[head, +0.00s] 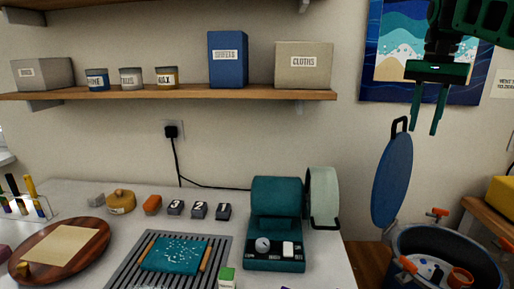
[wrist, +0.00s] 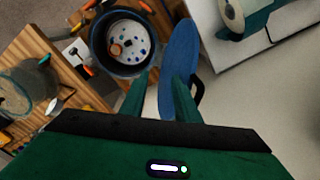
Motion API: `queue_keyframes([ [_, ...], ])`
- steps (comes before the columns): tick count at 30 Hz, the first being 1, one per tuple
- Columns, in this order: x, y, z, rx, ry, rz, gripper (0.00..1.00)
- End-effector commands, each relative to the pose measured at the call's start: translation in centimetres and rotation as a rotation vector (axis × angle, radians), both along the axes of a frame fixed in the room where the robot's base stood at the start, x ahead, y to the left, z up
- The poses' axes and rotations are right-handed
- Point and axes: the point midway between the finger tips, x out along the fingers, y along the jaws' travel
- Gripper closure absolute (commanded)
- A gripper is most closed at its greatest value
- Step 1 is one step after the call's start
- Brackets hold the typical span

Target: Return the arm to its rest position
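My gripper (head: 426,130) is raised high at the right of the head view, in front of the wall picture. Its two dark green fingers point down and stand apart with nothing between them. In the wrist view the two fingers of my gripper (wrist: 157,112) also show a gap. Below them are a blue round lid (head: 393,180) with a black handle, standing tilted, and a blue bin (head: 445,236). The fingers are apart from both in the head view. The lid (wrist: 178,62) and bin (wrist: 97,48) also show in the wrist view.
A white worktable (head: 335,262) at left carries a teal machine with a round pale lid (head: 322,197), a ribbed mat (head: 222,262), a wooden plate (head: 92,249) and small items. A shelf (head: 200,93) holds boxes and jars. A wooden table (head: 485,212) stands right.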

Motion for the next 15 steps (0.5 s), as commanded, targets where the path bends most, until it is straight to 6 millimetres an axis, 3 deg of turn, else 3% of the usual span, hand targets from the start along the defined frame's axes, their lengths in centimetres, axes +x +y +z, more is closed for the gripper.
queue_keyframes([
  [1,-1.8,-0.2,-1.1,-0.002,0.004,0.007,0.71],
  [8,-9.3,-1.0,-6.9,-0.009,0.009,0.053,0.71],
  [15,-18.3,-1.0,-14.5,-0.008,0.017,0.108,0.71],
])
